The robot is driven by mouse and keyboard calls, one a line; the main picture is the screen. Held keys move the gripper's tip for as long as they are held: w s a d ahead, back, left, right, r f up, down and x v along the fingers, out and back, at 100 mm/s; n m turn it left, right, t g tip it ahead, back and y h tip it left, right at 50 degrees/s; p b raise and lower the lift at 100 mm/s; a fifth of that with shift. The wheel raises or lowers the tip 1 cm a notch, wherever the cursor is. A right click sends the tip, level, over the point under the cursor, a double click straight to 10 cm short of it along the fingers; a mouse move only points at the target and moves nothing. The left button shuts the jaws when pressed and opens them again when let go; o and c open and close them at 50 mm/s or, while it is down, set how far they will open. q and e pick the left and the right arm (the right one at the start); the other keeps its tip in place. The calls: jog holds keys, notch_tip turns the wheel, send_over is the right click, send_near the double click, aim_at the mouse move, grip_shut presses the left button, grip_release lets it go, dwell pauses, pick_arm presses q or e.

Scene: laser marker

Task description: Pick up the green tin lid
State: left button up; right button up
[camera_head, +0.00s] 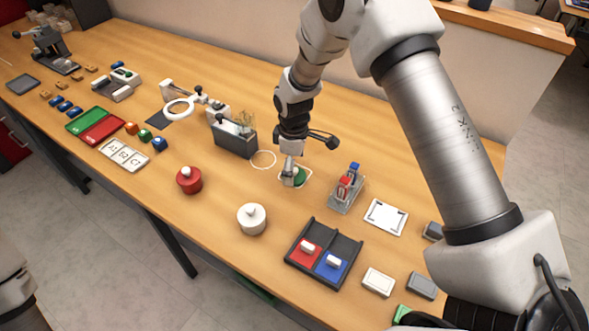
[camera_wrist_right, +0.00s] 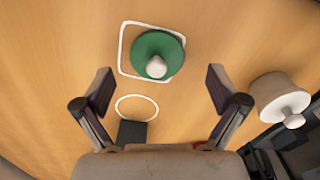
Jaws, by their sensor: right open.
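The green tin lid (camera_wrist_right: 148,48) is round with a pale knob on top. It sits inside a white rounded-square outline on the table. In the head view the green lid (camera_head: 300,178) is partly hidden by my right gripper (camera_head: 291,176). In the right wrist view my right gripper (camera_wrist_right: 160,88) is open and empty. Its fingers are spread wide to either side, and the lid appears ahead of them, with the knob roughly centred between them. Whether any tin body is under the lid is hard to tell. My left gripper is not in view.
A dark box (camera_head: 234,139) and an empty white ring (camera_head: 263,159) lie left of the lid. A clear holder (camera_head: 347,194) stands right; a divided tray (camera_head: 324,253) lies in front.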

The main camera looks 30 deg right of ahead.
jog(key=shift+w+d+f, duration=0.1)
jog(key=shift+w+f, duration=0.1)
jog(key=shift+f, duration=0.45)
jog(key=shift+w+d+f, duration=0.1)
jog(key=shift+w+f, duration=0.05)
jog(key=shift+f, duration=0.45)
jog(key=shift+s+a+r, duration=0.15)
jog(key=shift+s, duration=0.1)
jog(key=c, duration=1.1)
jog(key=shift+c, duration=0.5)
jog(key=shift+s+a, duration=0.1)
jog(key=shift+c, duration=0.4)
